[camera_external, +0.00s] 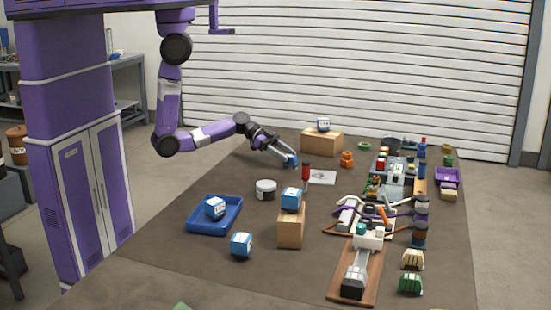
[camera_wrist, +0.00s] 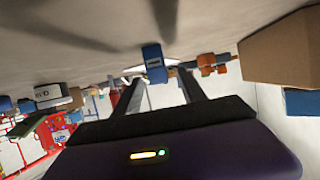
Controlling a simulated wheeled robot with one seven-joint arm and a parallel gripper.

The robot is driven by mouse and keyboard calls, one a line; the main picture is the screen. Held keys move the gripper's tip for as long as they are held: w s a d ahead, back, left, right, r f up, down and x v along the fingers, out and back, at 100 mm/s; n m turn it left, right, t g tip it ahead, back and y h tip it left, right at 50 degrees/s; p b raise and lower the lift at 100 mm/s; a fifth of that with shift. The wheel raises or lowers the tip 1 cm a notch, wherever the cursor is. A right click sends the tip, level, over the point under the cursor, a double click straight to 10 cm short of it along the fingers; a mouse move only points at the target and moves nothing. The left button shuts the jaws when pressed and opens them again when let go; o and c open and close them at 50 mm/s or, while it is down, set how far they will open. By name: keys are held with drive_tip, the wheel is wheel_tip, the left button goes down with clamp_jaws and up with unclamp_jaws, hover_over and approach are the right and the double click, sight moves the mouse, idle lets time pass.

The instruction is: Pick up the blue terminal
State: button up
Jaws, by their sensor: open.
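The blue terminal (camera_external: 292,161) is a small blue block on the dark table, at the tip of my gripper (camera_external: 286,155). In the wrist view the blue terminal (camera_wrist: 153,60) has a pale mark on its face and shows between the ends of my two dark fingers (camera_wrist: 160,77). The fingers are open, with a gap visible on each side of it. I cannot tell whether it lies between the fingertips or just beyond them. My gripper reaches low over the table from the left, and its fingers partly hide the terminal in the external view.
A cardboard box (camera_external: 321,143) with a blue-white cube (camera_external: 323,124) stands behind my gripper. A red-black cylinder (camera_external: 306,171), a white sheet (camera_external: 322,178) and an orange part (camera_external: 347,159) are close by. A white tub (camera_external: 266,190) stands in front. Pump parts crowd the right.

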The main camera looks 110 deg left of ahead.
sight(296, 162)
drive_tip(key=shift+p+x, duration=0.65)
drive_tip(key=shift+x, duration=1.9)
drive_tip(key=shift+f, duration=0.15)
clamp_jaws()
